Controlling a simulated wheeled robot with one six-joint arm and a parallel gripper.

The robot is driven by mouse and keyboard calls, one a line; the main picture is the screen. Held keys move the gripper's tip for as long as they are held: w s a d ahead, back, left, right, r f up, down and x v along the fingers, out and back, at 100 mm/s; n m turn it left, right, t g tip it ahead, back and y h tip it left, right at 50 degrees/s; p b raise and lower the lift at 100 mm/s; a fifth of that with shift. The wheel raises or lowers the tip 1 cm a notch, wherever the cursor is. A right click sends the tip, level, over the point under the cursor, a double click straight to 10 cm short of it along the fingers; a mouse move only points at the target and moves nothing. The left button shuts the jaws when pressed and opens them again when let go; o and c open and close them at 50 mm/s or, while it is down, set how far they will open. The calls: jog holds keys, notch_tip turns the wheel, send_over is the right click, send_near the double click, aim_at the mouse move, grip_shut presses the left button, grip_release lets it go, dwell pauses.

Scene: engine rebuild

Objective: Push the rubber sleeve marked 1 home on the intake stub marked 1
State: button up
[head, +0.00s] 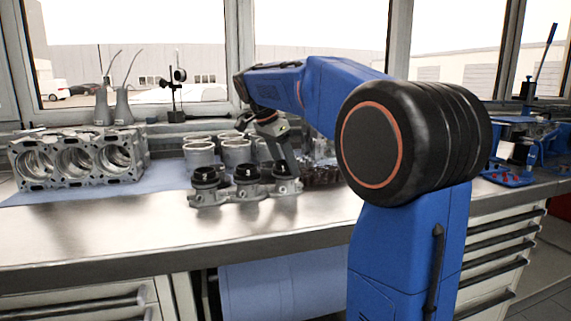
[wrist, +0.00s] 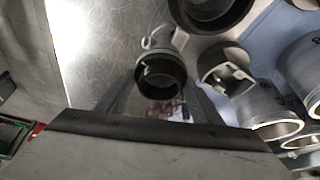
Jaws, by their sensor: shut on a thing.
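The intake manifold (head: 225,198) lies on the steel bench in the head view, with a row of stubs. The left and middle stubs carry black rubber sleeves (head: 205,177). My gripper (head: 288,166) reaches down at the right end of the row. In the wrist view my gripper (wrist: 160,88) is shut on a black rubber sleeve (wrist: 160,74), one finger on each side. A metal stub with a clip (wrist: 161,40) shows right beside that sleeve. I cannot tell how far the sleeve sits on a stub. No number on the sleeve or stub is readable.
Grey cylinder liners (head: 200,154) stand just behind the manifold; some show at the right in the wrist view (wrist: 262,105). An engine block (head: 75,160) stands at the left on a blue mat. The bench front (head: 110,235) is clear.

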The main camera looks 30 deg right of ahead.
jog(key=shift+f, duration=0.1)
jog(key=o, duration=1.1)
notch_tip(320, 180, up, 8)
jog(key=shift+f, duration=0.2)
dwell(0.6)
dwell(0.5)
